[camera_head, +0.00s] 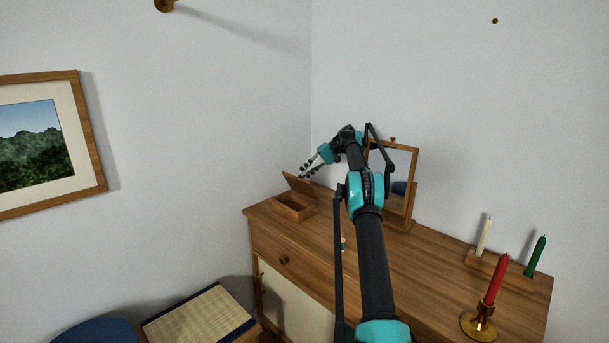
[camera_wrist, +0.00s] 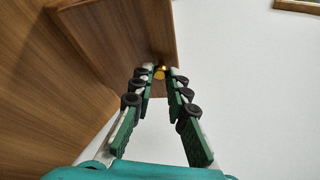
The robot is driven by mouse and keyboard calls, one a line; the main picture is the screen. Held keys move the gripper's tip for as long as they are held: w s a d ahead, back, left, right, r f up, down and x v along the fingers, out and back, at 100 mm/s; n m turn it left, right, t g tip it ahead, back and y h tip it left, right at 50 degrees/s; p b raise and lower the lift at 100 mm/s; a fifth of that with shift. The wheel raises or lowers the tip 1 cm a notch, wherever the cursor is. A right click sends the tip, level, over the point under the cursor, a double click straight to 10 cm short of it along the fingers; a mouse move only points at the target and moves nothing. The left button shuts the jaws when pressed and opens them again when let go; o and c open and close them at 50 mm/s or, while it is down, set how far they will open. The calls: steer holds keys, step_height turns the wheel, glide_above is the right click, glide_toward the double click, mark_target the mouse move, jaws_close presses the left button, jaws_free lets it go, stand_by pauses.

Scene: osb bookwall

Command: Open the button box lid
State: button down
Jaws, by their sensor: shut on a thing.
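The button box (camera_head: 292,208) is a small wooden box at the back left of the dresser top. Its wooden lid (camera_head: 296,184) stands tilted up, with a gap between it and the box front. My gripper (camera_head: 305,171) is at the lid's upper edge. In the wrist view, my gripper (camera_wrist: 160,78) is shut on a small brass knob (camera_wrist: 160,72) at the edge of the lid (camera_wrist: 135,35). The fingertips are on both sides of the knob. The inside of the box cannot be made out.
The wooden dresser (camera_head: 385,262) stands in the corner. A framed mirror (camera_head: 401,207) stands right of the box, close to my arm. A candle rack (camera_head: 507,277) and a red candle (camera_head: 496,279) in a brass holder are at the right.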

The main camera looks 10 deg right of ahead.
steer(key=shift+w+d+y, duration=0.15)
steer(key=shift+d+y, duration=0.1)
steer(key=shift+y, duration=0.05)
stand_by(0.4)
steer(key=c, duration=1.5)
jaws_free()
steer(key=shift+o, duration=0.2)
